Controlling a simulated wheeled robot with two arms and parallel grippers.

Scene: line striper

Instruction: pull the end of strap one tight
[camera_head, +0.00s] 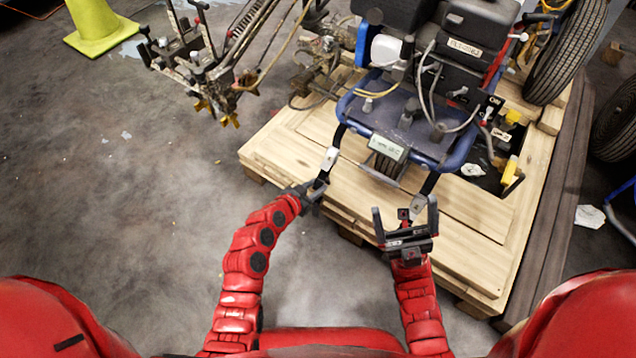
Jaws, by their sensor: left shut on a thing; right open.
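The line striper (400,110), with a blue tubular frame, stands on a wooden pallet (290,150). A dark strap with a pale metal buckle (329,159) runs down from the frame's left side toward the pallet's front edge. My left gripper (317,188) is shut on the dark strap end just below this buckle; the jaws hide the held part. A second dark strap with a pale buckle (418,204) hangs at the frame's right side. My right gripper (405,217) is open, its fingers spread close in front of that buckle. I cannot tell whether they touch it.
A yellow-green cone (100,28) stands at the top left. The striper's metal arm assembly (205,65) juts out left over the floor. Large black tyres (567,55) are at the right. The concrete floor left of the pallet is mostly clear.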

